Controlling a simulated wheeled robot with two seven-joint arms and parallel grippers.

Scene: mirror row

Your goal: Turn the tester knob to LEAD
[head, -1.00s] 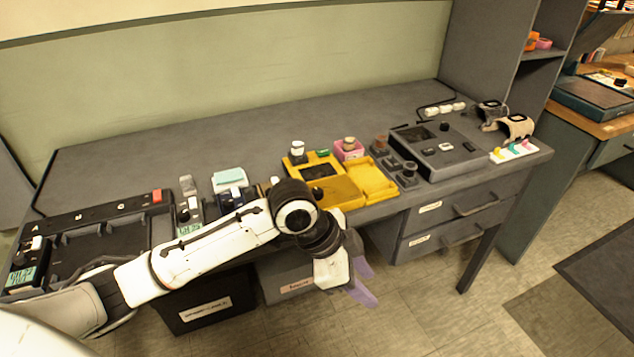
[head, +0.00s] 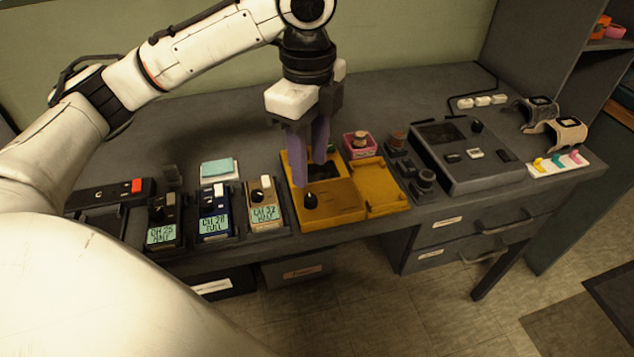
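A yellow case (head: 345,205) lies on the bench with its lid part open to the right. A black knob (head: 310,201) with a pointed top stands on its front left part. A grey desktop unit (head: 488,172) farther right has a dark screen and another black knob (head: 477,126). I see no readable LEAD mark on either. My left gripper (head: 310,174) points down over the yellow case, its two purple fingers apart with a gap between them. The tips are just above and behind the front knob, and the fingers hide part of the case. My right gripper is out of view.
Several handheld meters with lit displays, such as the blue one (head: 214,222), stand left of the case. A pink box (head: 361,146) and small dark blocks (head: 424,180) stand close behind and right.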

